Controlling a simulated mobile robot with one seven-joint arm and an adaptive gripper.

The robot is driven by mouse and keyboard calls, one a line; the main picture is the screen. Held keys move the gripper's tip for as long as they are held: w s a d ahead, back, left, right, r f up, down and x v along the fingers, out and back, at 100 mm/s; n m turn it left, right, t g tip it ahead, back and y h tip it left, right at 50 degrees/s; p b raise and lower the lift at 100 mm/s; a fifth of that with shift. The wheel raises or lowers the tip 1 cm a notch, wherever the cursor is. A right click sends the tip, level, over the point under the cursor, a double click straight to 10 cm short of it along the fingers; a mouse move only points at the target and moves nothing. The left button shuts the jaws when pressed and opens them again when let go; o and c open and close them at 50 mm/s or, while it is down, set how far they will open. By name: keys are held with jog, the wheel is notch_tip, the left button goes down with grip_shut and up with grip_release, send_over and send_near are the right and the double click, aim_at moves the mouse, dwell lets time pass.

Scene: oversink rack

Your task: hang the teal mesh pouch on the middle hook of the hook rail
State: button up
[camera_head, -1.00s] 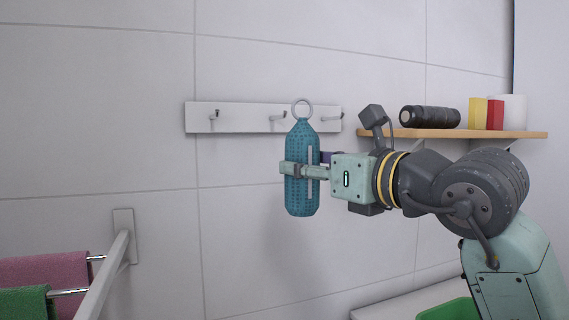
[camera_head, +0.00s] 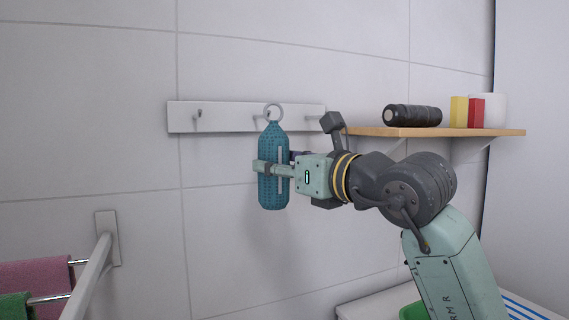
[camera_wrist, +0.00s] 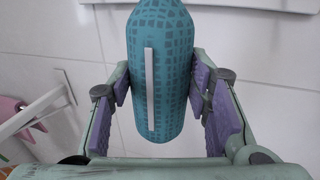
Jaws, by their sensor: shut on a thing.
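The teal mesh pouch (camera_head: 273,192) is upright, with a pale ring (camera_head: 273,113) at its top. My gripper (camera_head: 272,168) is shut on the pouch's body from the right. In the wrist view the pouch (camera_wrist: 160,70) stands between the purple finger pads, its top cut off by the frame. The white hook rail (camera_head: 230,117) is on the wall behind. The left hook (camera_head: 198,114) shows clearly. The ring overlaps the middle hook (camera_head: 267,115) in the picture; I cannot tell whether it is around the hook or in front of it.
A wooden shelf (camera_head: 440,132) at the right holds a black bottle (camera_head: 412,116), a yellow box (camera_head: 458,112), a red box (camera_head: 476,113) and a white container. A towel bar (camera_head: 90,275) with pink and green towels is at lower left. The wall below the rail is clear.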

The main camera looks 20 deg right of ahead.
jog(key=shift+w+f+p, duration=0.1)
jog(key=shift+w+p, duration=0.4)
jog(key=shift+w, duration=1.3)
jog(key=shift+w+a+f+b, duration=0.1)
jog(key=shift+w+f+b, duration=0.45)
jog(key=shift+w, duration=0.15)
jog(key=o, duration=1.3)
jog(key=shift+s, duration=0.1)
jog(key=v, duration=1.2)
